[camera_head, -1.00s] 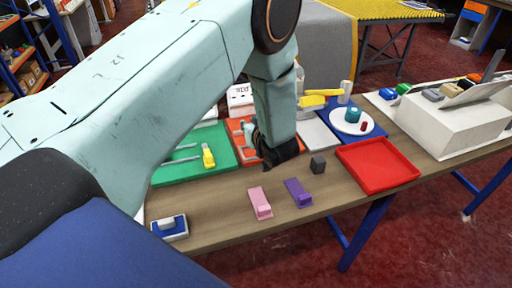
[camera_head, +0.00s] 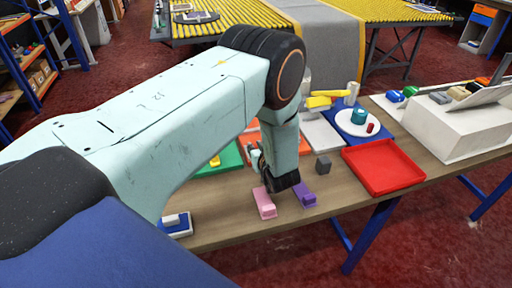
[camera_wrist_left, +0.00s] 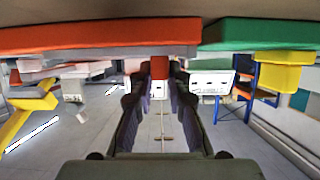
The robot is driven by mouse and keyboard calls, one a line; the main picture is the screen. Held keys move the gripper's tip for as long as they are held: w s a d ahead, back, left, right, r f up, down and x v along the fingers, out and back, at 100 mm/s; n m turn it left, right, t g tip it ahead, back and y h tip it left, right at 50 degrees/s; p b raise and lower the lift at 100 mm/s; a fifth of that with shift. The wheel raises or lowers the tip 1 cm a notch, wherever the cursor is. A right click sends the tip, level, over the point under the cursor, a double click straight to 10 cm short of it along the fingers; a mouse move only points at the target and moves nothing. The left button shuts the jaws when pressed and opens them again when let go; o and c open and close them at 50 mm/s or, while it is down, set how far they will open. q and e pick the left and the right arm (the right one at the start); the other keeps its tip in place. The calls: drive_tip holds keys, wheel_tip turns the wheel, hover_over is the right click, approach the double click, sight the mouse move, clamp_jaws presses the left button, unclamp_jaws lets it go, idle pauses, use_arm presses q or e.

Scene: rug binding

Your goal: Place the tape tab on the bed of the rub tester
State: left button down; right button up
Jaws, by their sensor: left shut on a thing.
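My left gripper (camera_head: 281,186) points down at the front of the table, above and between a pink piece (camera_head: 264,203) and a purple piece (camera_head: 305,194). In the left wrist view its two dark fingers (camera_wrist_left: 160,80) are closed on a small red piece (camera_wrist_left: 159,67), which looks like the tape tab. In the head view the gripper hides that piece. What looks like the rub tester is a pale grey bed (camera_head: 320,137) with a yellow arm (camera_head: 326,98), back right of the gripper and apart from it. My right gripper is not in view.
A red tray (camera_head: 383,166) lies right of a dark grey block (camera_head: 323,167). A white plate (camera_head: 344,121) with a teal cylinder sits on a blue mat. A green mat (camera_head: 228,160) is partly behind my arm. A blue-and-white block (camera_head: 176,225) stands front left.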

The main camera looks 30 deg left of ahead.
use_arm(q)
drive_tip(key=shift+f, duration=0.2)
drive_tip(key=c, duration=1.3)
unclamp_jaws()
drive_tip(key=shift+a, duration=0.1)
drive_tip(key=shift+r, duration=0.1)
drive_tip(key=shift+r, duration=0.15)
drive_tip(key=shift+s+d+r+p, duration=0.2)
drive_tip(key=shift+d+p, duration=0.1)
drive_tip(key=shift+p, duration=0.1)
drive_tip(key=p+v, duration=0.6)
drive_tip(key=v, duration=0.4)
drive_tip(key=shift+s+d+r+p, duration=0.15)
drive_tip(key=shift+s+d+p, duration=0.3)
drive_tip(key=shift+d+p, duration=0.1)
